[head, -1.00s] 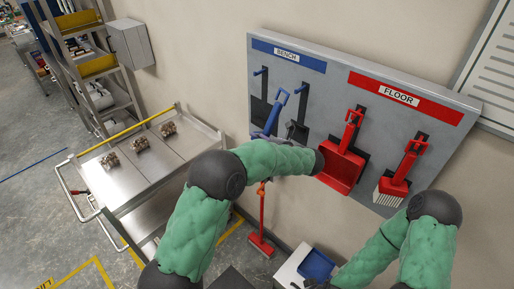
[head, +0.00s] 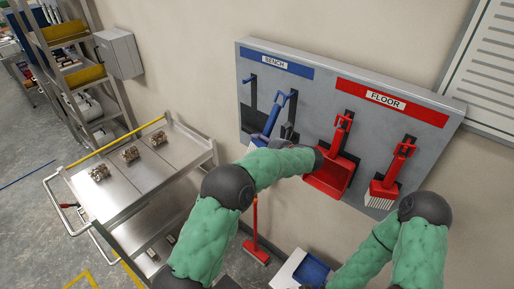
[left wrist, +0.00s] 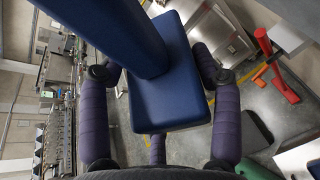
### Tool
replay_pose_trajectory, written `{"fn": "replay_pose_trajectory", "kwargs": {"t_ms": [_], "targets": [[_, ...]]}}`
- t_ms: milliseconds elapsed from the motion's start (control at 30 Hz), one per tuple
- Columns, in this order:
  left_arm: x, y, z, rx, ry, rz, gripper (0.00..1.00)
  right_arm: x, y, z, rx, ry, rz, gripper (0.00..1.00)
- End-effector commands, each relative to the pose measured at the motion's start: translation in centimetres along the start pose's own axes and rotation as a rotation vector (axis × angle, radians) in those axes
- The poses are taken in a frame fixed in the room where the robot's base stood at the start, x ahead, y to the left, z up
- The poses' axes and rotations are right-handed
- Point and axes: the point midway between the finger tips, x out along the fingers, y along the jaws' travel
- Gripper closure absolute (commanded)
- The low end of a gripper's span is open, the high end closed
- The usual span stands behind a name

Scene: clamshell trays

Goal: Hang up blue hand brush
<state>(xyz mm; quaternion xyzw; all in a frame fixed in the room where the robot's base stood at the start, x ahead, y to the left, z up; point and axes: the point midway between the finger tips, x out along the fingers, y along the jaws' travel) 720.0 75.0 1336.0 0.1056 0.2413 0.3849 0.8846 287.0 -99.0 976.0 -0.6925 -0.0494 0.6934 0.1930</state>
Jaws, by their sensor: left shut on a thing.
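The blue hand brush (head: 270,122) is in front of the BENCH half of the tool board (head: 240,85), tilted, with its handle up and its loop end near the right-hand BENCH hook (head: 291,101). I cannot tell whether the loop touches the hook. My left gripper (left wrist: 158,78) is shut on the brush; its fingers lie on both sides of the blue block (left wrist: 172,100) in the left wrist view. In the head view my left forearm mostly hides this gripper. My right gripper (head: 308,285) is barely visible at the bottom edge.
The left BENCH hook (head: 251,79) is bare over a black outline. A red dustpan (head: 328,178) and a red brush (head: 386,187) hang on the FLOOR half. A steel cart (head: 125,185) stands left. A red long-handled tool (head: 255,245) is below the board.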

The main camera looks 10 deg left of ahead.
Motion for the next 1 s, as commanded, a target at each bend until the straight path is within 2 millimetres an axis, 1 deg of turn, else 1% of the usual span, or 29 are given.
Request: {"fn": "replay_pose_trajectory", "kwargs": {"t_ms": [567, 800, 1000], "targets": [[0.3, -2.8, 1.1, -0.001, 0.0, 0.0, 0.74, -0.4, -0.2, 0.0, 0.0, 0.0, 0.0, 0.6], [0.6, -3.8, 0.9, 0.0, 0.0, 0.0, 0.74, -0.9, -0.3, 0.0, 0.0, 0.0, 0.0, 0.6], [0.7, -4.2, 0.7, 0.0, 0.0, 0.0, 0.74, -1.0, -0.4, 0.0, 0.0, 0.0, 0.0, 0.6]]}}
